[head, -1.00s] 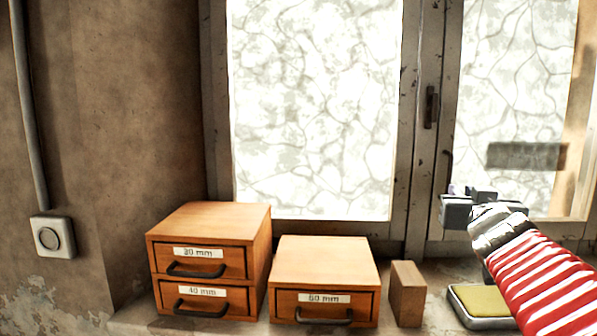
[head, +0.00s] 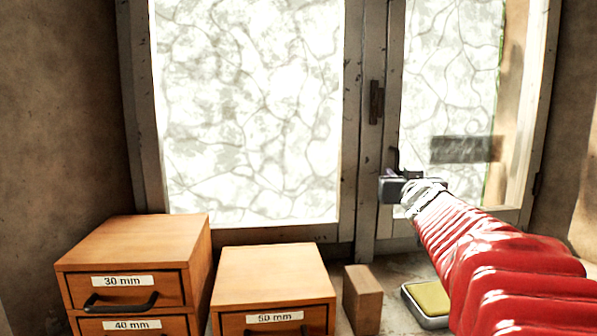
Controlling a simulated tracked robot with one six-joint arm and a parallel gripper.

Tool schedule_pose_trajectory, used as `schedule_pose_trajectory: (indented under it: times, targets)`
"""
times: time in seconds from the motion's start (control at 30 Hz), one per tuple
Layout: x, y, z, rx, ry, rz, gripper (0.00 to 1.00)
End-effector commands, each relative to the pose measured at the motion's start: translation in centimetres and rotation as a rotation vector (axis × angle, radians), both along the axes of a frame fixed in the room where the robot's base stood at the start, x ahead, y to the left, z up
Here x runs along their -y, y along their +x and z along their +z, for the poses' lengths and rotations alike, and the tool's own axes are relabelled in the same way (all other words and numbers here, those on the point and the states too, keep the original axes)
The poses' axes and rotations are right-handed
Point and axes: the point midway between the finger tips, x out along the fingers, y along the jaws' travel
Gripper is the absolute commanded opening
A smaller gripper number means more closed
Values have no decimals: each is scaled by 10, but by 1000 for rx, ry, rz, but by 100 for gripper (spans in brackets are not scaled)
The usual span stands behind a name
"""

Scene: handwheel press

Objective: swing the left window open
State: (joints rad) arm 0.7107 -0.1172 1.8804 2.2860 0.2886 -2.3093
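The left window (head: 250,110) is a large bright frosted pane in a worn grey frame (head: 143,120), and it looks closed. A dark upright handle (head: 376,102) sits on the grey strip between the two windows. My gripper (head: 388,189) is below and slightly right of that handle, in front of the lower left edge of the right window (head: 450,75). A small dark hook-like piece (head: 395,158) shows just above my gripper. The fingers are seen from behind and small, so their opening and any contact are unclear.
Wooden drawer boxes labelled 30 mm and 40 mm (head: 135,245) and 50 mm (head: 275,275) stand below the left window. A wooden block (head: 362,298) and a tray with a yellow pad (head: 430,298) stand to their right. Walls flank the windows.

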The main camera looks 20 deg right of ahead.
Motion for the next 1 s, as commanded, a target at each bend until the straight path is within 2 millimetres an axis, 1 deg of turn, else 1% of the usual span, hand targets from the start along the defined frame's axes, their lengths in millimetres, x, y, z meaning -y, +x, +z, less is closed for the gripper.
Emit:
schedule_pose_trajectory:
  times: [0.1,0.37,0.6,1.0]
  targets:
    - [2,2,0,0,0,1,17]
    - [-1,5,0,0,0,7,17]
    - [-2,5,0,0,0,9,0]
    - [-3,6,0,0,0,10,0]
